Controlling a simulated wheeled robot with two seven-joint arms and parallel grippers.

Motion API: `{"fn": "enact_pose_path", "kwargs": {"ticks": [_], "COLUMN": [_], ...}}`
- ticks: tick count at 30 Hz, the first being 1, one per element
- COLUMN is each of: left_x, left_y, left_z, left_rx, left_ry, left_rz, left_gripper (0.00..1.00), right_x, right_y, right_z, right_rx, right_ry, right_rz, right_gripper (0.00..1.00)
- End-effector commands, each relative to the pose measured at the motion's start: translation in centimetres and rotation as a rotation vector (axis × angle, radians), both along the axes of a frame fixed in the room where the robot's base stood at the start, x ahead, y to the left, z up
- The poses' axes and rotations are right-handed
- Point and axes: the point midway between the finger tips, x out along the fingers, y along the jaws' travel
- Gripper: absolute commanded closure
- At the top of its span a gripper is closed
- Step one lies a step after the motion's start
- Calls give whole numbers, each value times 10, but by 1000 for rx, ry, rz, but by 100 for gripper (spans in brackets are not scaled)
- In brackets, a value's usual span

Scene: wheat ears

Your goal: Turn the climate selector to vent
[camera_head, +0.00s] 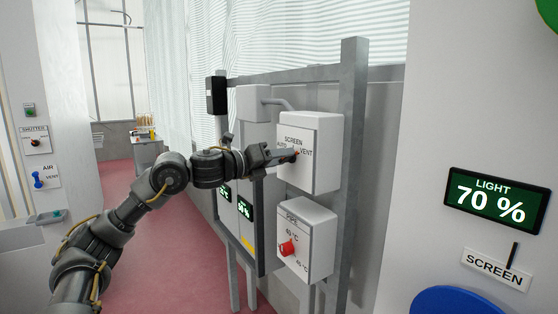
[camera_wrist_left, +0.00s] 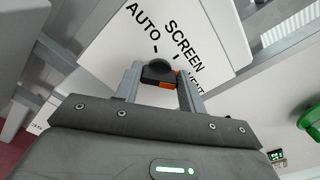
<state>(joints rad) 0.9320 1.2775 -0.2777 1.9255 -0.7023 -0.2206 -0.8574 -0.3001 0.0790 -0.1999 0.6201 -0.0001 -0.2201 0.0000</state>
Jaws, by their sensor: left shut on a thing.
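The climate selector is a dark knob with orange parts (camera_wrist_left: 157,67) on the front of a pale box (camera_head: 322,176) marked SCREEN, AUTO and VENT. In the head view AUTO is left of the knob and VENT right of it. My left gripper (camera_head: 291,156) reaches the box face from the left. In the left wrist view its two fingers (camera_wrist_left: 161,80) stand either side of the knob, shut on it. The fingers hide part of the knob and of the word VENT. I cannot tell exactly where the pointer stands. My right gripper is not in view.
Below is a second box (camera_head: 316,242) marked PIPE with a red knob (camera_head: 288,247). A grey metal frame (camera_head: 353,130) carries both boxes. At right are a LIGHT display (camera_head: 495,201) reading 70 % and a SCREEN plate (camera_head: 497,270).

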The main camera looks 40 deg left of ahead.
Motion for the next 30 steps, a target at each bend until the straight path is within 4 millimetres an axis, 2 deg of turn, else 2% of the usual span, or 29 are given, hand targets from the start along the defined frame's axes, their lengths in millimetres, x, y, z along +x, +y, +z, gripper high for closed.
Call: {"fn": "enact_pose_path", "kwargs": {"ticks": [9, 26, 27, 30], "left_x": [0, 0, 0, 0], "left_y": [-1, -1, -1, -1], "left_z": [-2, -2, -2, -2], "left_rx": [121, 150, 150, 149], "left_ry": [-31, -37, -37, -39], "left_rz": [-1, -2, -2, -2], "left_gripper": [83, 83, 57, 44], "right_x": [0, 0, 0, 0], "right_y": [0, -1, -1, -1], "right_z": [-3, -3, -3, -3], "right_rx": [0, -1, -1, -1], "right_ry": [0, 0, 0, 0], "right_rz": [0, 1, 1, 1], "right_gripper": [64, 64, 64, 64]}}
